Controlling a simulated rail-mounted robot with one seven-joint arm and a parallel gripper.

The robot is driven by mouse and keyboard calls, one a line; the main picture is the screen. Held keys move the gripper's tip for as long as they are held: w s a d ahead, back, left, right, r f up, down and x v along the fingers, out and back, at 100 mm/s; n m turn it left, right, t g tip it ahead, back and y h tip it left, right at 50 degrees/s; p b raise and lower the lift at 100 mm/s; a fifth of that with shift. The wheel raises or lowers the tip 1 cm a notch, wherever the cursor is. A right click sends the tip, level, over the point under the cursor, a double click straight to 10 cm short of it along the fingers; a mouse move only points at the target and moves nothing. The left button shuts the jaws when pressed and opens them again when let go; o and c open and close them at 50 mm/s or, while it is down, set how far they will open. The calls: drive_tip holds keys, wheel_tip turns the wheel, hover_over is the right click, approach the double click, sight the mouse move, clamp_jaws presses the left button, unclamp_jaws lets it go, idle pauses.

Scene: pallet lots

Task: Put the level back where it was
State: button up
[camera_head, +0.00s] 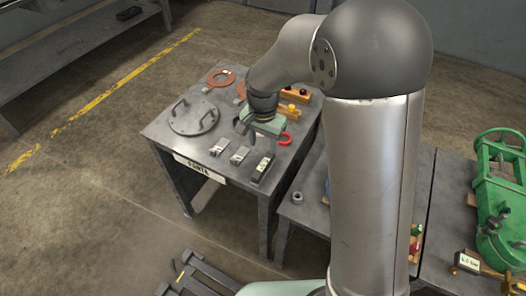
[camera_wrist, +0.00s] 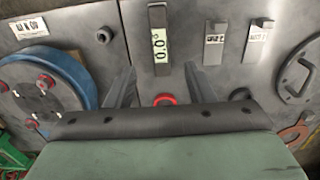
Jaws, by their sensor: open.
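The level (camera_head: 262,167) is a narrow dark bar with a pale green display. It lies on the grey table near its front edge, to the right of two small labelled metal pieces. In the wrist view the level (camera_wrist: 160,42) shows beyond my fingers, with its display reading 0.0°. My gripper (camera_head: 246,126) is above the same table, behind the level in the head view. In the wrist view my gripper (camera_wrist: 157,80) is open, its two fingers spread apart with nothing held between them. The level is apart from the fingers.
A red ring (camera_head: 285,139) lies behind the level. A round handled plate (camera_head: 194,116), labelled metal pieces (camera_head: 219,146) and copper rings (camera_head: 221,78) share the table. A green machine (camera_head: 500,205) stands on the right table. Bare tabletop shows left of the level's neighbours.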

drive_tip(key=s+d+r+n, duration=0.3)
drive_tip(key=s+d, duration=0.3)
drive_tip(key=s, duration=0.5)
drive_tip(key=s+d+r+n, duration=0.3)
drive_tip(key=s+d, duration=0.4)
drive_tip(key=s, duration=0.4)
drive_tip(key=shift+d+r, duration=0.25)
drive_tip(key=shift+r, duration=0.1)
drive_tip(key=shift+s+r, duration=0.1)
drive_tip(key=r+p, duration=0.3)
drive_tip(key=shift+a+r+p, duration=0.2)
drive_tip(key=shift+r+p, duration=0.15)
drive_tip(key=shift+r, duration=0.05)
